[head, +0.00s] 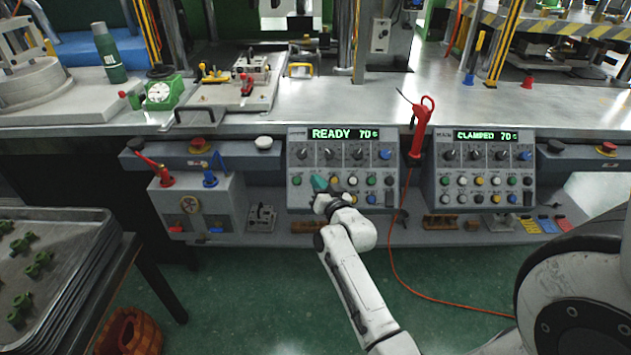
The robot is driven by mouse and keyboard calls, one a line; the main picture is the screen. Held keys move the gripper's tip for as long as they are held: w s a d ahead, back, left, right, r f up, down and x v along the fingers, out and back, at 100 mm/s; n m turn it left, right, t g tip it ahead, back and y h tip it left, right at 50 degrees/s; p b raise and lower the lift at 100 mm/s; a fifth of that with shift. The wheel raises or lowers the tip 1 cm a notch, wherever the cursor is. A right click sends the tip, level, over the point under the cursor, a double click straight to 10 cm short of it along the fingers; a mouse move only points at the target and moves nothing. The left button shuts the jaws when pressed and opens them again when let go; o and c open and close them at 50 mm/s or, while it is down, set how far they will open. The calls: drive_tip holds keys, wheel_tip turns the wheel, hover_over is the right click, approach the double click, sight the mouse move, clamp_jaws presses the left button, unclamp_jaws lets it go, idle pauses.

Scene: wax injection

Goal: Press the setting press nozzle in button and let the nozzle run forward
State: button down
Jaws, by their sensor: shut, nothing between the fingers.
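The left control panel (296,168) stands at the bench front, with a green lit display (345,134) reading READY 70. The button labels are too small to read, so I cannot tell which one is nozzle in. My gripper (320,185) is shut and empty, its teal tip in front of the left part of the button rows. It hides some buttons there. I cannot tell whether the tip touches a button. The nozzle cannot be made out.
A second panel (434,178) at right reads CLAMPED 70. A red tool (421,128) hangs between the panels, with an orange cable running to the floor. A metal tray (60,250) with green parts stands at left. Green floor (270,290) is clear below the shelf.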

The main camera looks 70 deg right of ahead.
drive_tip(key=shift+w+d+f+b, duration=0.25)
drive_tip(key=shift+d+f+b, duration=0.35)
drive_tip(key=shift+b, duration=0.65)
idle(0.8)
drive_tip(key=shift+a+r, duration=0.1)
drive_tip(key=shift+r, duration=0.05)
drive_tip(key=shift+s+a+r+p, duration=0.25)
drive_tip(key=shift+a+r+p, duration=0.25)
drive_tip(key=shift+p, duration=0.6)
drive_tip(key=a+r+p, duration=0.1)
drive_tip(key=p, duration=0.3)
drive_tip(key=s+a+r+p, duration=0.1)
drive_tip(key=a+r+p, duration=0.1)
drive_tip(key=p, duration=0.2)
drive_tip(key=shift+s+a+p, duration=0.2)
drive_tip(key=shift+a+p, duration=0.1)
idle(0.6)
